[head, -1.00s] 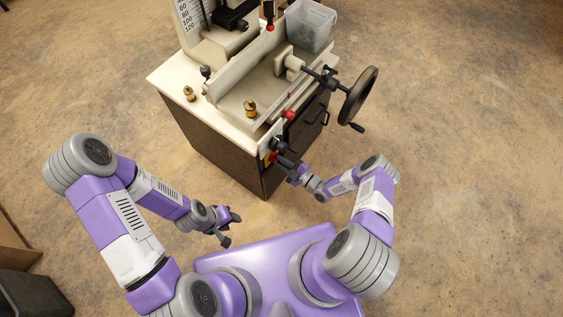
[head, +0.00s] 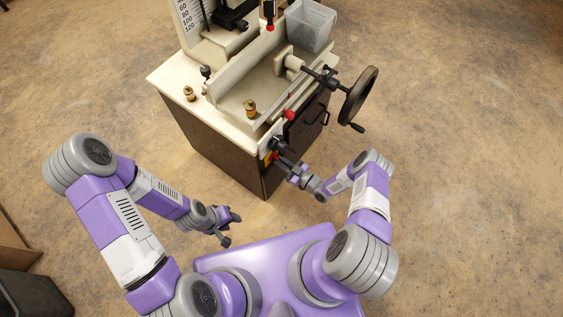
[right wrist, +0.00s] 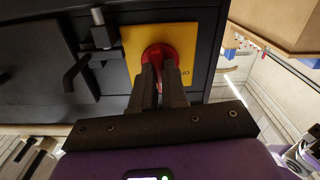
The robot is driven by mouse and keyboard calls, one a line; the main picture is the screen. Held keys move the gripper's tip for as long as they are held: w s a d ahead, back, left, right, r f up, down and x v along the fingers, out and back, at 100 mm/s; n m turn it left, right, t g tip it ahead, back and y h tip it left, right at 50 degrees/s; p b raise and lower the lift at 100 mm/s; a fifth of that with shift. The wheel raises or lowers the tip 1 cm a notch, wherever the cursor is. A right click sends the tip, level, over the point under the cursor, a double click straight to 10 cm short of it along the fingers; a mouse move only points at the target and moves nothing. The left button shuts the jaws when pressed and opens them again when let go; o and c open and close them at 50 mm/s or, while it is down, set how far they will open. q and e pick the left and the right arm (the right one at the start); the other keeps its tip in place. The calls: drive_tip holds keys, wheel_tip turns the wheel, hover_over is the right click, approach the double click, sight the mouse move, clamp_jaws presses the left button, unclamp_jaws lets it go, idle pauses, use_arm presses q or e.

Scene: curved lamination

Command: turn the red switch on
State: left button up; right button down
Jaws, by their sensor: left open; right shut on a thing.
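The red switch (right wrist: 160,57) is a round red knob on a yellow plate (right wrist: 188,60) in the right wrist view. In the head view a bit of the red switch (head: 275,156) shows at the machine's front corner, mostly hidden by my right gripper. My right gripper (head: 279,151) is at the switch. In the right wrist view its two fingers (right wrist: 159,75) are close together on the red knob's grip. My left gripper (head: 231,227) is open and empty, low in front of the machine and away from it.
The machine (head: 215,140) has a pale top and dark cabinet. A black handwheel (head: 359,96) sticks out at its right, and a clear bin (head: 311,26) stands on it. A dark lever (right wrist: 75,72) is beside the yellow plate. Floor (head: 460,180) is free to the right.

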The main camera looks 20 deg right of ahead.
idle(0.4)
drive_tip(key=c, duration=1.2)
unclamp_jaws()
drive_tip(key=shift+o, duration=0.2)
drive_tip(key=p+v, duration=0.1)
drive_tip(key=v, duration=0.6)
drive_tip(key=shift+s+d, duration=0.2)
drive_tip(key=shift+s, duration=0.05)
drive_tip(key=w+a+r+m+g+h+p, duration=0.3)
drive_tip(key=r+m+g+h+p, duration=0.2)
drive_tip(key=r+m, duration=0.25)
drive_tip(key=s+a+r+m+g+h+p, duration=0.1)
drive_tip(key=s+a+r+m+g, duration=0.1)
drive_tip(key=s+r, duration=0.4)
drive_tip(key=s+a+r+m+g+p, duration=0.2)
drive_tip(key=s+r+g, duration=0.4)
drive_tip(key=s, duration=0.6)
drive_tip(key=shift+a+g+h, duration=0.4)
drive_tip(key=shift+a, duration=0.5)
